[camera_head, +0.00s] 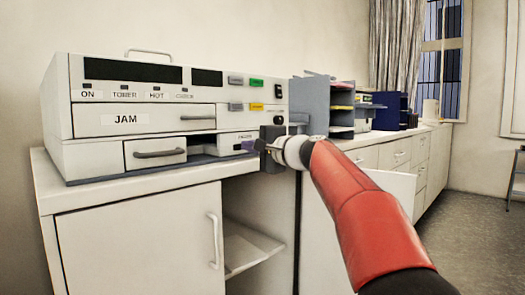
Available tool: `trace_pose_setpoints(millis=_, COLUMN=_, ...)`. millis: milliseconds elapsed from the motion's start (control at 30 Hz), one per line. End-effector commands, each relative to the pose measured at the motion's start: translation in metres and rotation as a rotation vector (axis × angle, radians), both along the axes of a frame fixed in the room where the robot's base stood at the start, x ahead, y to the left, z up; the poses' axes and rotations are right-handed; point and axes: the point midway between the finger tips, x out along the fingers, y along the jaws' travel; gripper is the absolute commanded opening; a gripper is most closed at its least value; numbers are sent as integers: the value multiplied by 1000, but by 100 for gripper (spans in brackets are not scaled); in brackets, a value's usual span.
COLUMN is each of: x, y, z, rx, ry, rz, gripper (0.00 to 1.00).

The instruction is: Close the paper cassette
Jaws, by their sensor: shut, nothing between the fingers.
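A white office machine (205,118) stands on a cabinet. Its low front drawer (135,161), with a grey bar handle (160,153), looks like the paper cassette. A dark gap (200,142) shows just right of this drawer; I cannot tell exactly how far the drawer stands out. My gripper (247,146) is shut and empty at the machine's lower right front, to the right of the drawer and apart from its handle. The gripper and wrist hide part of the machine's right corner. I cannot tell whether the fingertips touch the front panel.
A wide panel labelled JAM (160,121) sits above the drawer, with coloured buttons at the right. The white cabinet (135,240) has a door handle and an open shelf bay. A grey file rack (312,102) stands behind my wrist.

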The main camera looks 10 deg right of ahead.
Motion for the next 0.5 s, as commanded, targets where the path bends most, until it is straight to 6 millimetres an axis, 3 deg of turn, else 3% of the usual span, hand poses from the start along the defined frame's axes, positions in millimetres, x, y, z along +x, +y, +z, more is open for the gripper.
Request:
trace_pose_setpoints(millis=300, x=-50, y=-38, z=-2, rx=-3, ry=-3, rz=-5, gripper=0)
trace_pose_setpoints(millis=500, x=-70, y=-53, z=-1, rx=-4, ry=-2, rz=-4, gripper=0)
